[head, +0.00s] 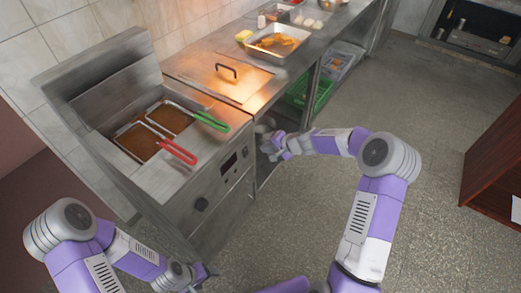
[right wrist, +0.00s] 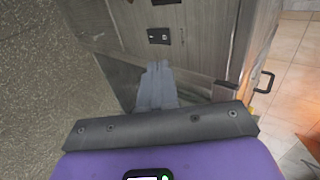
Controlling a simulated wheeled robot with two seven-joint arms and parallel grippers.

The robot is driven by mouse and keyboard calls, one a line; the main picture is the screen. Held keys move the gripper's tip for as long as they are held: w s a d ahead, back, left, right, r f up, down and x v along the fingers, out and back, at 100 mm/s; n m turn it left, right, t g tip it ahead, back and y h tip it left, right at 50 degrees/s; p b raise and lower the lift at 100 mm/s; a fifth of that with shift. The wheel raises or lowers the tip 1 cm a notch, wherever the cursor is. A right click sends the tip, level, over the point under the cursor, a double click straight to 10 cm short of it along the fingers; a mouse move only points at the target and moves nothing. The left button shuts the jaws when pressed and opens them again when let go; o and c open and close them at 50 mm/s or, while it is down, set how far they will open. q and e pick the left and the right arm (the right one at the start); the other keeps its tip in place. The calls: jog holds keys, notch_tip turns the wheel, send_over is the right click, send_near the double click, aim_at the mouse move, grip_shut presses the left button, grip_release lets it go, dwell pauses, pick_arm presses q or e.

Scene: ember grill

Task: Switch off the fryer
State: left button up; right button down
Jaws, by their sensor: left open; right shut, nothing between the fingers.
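The fryer (head: 215,190) stands at the left in the head view, a steel unit with two oil baskets, one with a red handle (head: 178,151) and one with a green handle (head: 211,121). My right gripper (head: 268,150) is shut and empty, just right of the panel. In the right wrist view its fingers (right wrist: 156,82) point toward a steel front with a black control (right wrist: 158,36); contact cannot be told. My left gripper (head: 208,275) is open, low in front of the fryer.
A tray of food (head: 274,42) stands farther back. A green crate (head: 308,94) sits on the shelf below. A reddish-brown cabinet (head: 494,165) is at the right; the floor between is clear.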

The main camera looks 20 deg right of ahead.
jog(key=v, duration=0.4)
jog(key=shift+w+a+r, duration=0.1)
jog(key=shift+w+r, duration=0.1)
jog(key=shift+r, duration=0.05)
jog(key=s+a+f+n+g+h, duration=0.1)
jog(key=s+a+f+n+g, duration=0.1)
jog(key=s+a+f, duration=0.45)
jog(key=s+a+f+n+g, duration=0.2)
jog(key=s+a+f+g, duration=0.15)
jog(key=s+f, duration=0.6)
jog(key=s+a+f+n, duration=0.2)
jog(key=s, duration=0.5)
jog(key=s+a+f+n+g, duration=0.1)
jog(key=s+a+f+n, duration=0.1)
jog(key=s, duration=0.6)
jog(key=shift+a+f+h, duration=0.3)
jog(key=shift+a+f, duration=0.2)
jog(key=shift+a, duration=0.1)
